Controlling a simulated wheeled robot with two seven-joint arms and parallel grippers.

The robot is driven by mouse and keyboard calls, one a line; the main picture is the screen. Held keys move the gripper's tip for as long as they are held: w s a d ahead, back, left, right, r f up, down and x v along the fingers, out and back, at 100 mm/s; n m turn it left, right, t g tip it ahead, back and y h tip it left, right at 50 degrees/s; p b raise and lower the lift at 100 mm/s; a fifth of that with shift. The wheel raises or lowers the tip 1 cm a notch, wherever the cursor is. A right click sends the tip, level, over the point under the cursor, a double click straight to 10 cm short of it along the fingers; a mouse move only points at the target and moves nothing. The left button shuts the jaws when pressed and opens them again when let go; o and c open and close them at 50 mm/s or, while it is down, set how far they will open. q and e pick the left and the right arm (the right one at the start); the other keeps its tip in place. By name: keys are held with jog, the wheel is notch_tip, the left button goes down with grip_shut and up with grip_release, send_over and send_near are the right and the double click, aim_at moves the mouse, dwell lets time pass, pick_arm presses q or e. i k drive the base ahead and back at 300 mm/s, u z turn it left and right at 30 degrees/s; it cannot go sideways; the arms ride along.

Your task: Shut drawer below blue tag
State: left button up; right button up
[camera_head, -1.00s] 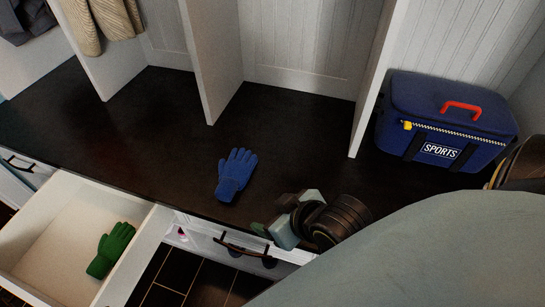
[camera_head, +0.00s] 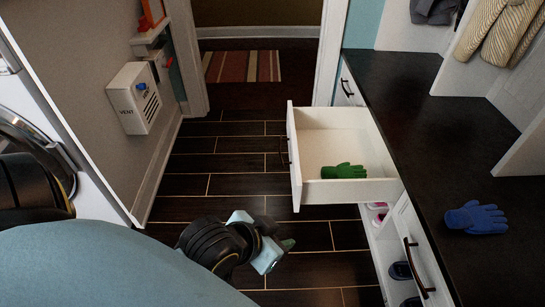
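A white drawer (camera_head: 297,165) stands pulled out from the bench on the right, its front facing left. A green glove (camera_head: 343,171) lies inside it. I see no blue tag in this view. My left gripper (camera_head: 276,250) is low over the dark floor, in front of the bench and nearer to me than the drawer, apart from it. Its fingers are small and partly turned away, so I cannot tell whether they are open. My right gripper is out of view.
A blue glove (camera_head: 476,218) lies on the dark bench top (camera_head: 415,120). A shut drawer with a dark handle (camera_head: 415,268) is nearer to me, with shoes below. A white vent box (camera_head: 134,98) is on the left wall. The floor (camera_head: 225,165) left of the drawer is clear.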

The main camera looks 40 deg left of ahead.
aim_at(318, 137)
jog(key=z, duration=0.2)
jog(key=k, duration=0.35)
jog(key=u, duration=1.4)
jog(key=i, duration=1.2)
jog(key=z, duration=0.4)
jog(key=k, duration=0.3)
jog(key=z, duration=0.7)
jog(key=i, duration=0.95)
jog(key=u, duration=0.3)
